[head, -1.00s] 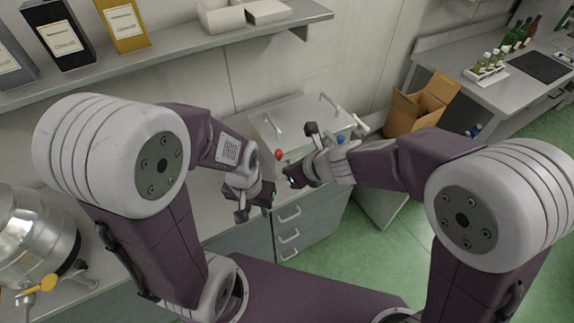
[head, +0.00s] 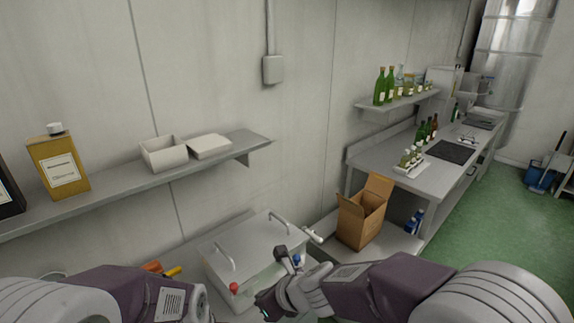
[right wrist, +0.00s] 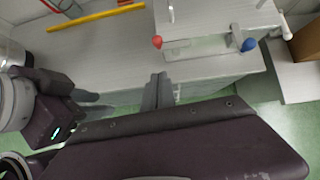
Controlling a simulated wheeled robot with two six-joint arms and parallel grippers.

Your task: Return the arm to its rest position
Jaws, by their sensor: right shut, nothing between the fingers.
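My right arm comes in from the right in the head view, and its gripper (head: 268,303) is low in the picture, in front of the metal box. In the right wrist view its two dark fingers (right wrist: 159,90) are together with nothing between them. My left arm shows only in part at the lower left of the head view, where its gripper is below the picture edge. In the right wrist view my left gripper (right wrist: 88,103) is at the left, apart from the right one; its jaw opening is unclear.
A metal box (head: 254,244) with two handles and red and blue knobs stands close beyond my right gripper. An open cardboard box (head: 362,217) is to its right. A wall shelf (head: 110,186) holds a yellow tin (head: 58,168). Green floor (head: 497,230) is clear at right.

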